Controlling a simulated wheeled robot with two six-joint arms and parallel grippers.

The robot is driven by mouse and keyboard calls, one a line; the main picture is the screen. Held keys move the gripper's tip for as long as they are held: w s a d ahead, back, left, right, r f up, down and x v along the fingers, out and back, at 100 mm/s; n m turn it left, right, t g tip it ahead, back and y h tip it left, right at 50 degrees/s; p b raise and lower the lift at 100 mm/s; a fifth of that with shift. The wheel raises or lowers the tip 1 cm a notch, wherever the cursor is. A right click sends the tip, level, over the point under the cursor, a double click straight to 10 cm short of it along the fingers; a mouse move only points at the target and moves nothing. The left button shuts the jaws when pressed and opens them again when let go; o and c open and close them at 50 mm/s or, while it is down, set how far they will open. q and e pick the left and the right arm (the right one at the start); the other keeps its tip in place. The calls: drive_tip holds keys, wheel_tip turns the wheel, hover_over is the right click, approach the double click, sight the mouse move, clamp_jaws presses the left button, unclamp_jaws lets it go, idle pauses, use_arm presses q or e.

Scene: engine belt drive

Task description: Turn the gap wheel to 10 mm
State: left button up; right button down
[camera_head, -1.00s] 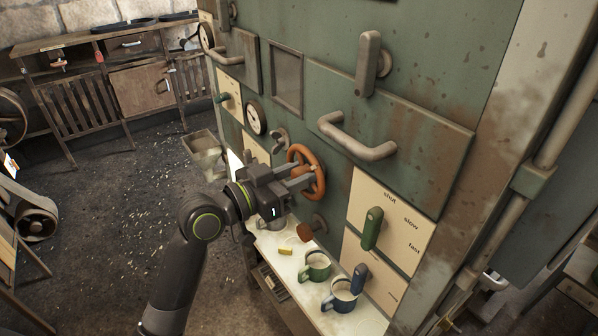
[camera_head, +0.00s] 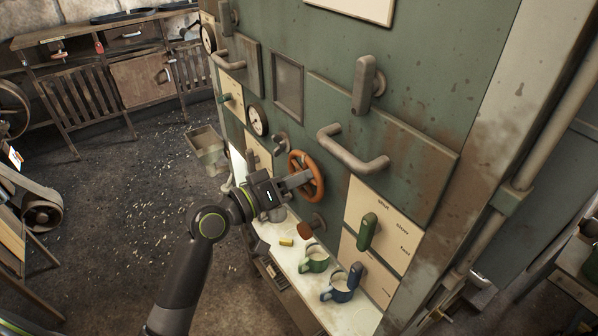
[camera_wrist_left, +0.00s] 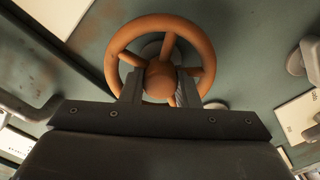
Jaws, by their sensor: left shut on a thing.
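The gap wheel, an orange-brown spoked handwheel (camera_head: 306,177), stands out from the green panel in the head view. In the left wrist view the wheel (camera_wrist_left: 203,50) fills the upper middle, with a round hub at its centre. My left gripper (camera_head: 298,179) reaches it from the left. In the wrist view the left gripper's fingers (camera_wrist_left: 160,88) are on either side of the hub, inside the rim, shut on the wheel. No 10 mm mark can be read in either view. My right gripper is not in view.
A grey bar handle (camera_head: 352,150) juts out above. A green mug (camera_head: 314,262) and a blue mug (camera_head: 341,287) stand on the shelf below. A round gauge (camera_head: 257,121) is at upper left.

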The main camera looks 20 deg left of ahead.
use_arm(q)
drive_tip(key=shift+n, duration=0.3)
drive_tip(key=o, duration=0.7)
drive_tip(key=shift+s+a+f, duration=0.1)
drive_tip(key=shift+s+a, duration=0.1)
drive_tip(key=shift+a, duration=0.05)
drive_tip(key=b+v, duration=0.3)
drive_tip(key=v, duration=1.3)
drive_tip(key=shift+s+a, duration=0.25)
drive_tip(key=shift+s, duration=0.1)
idle(0.4)
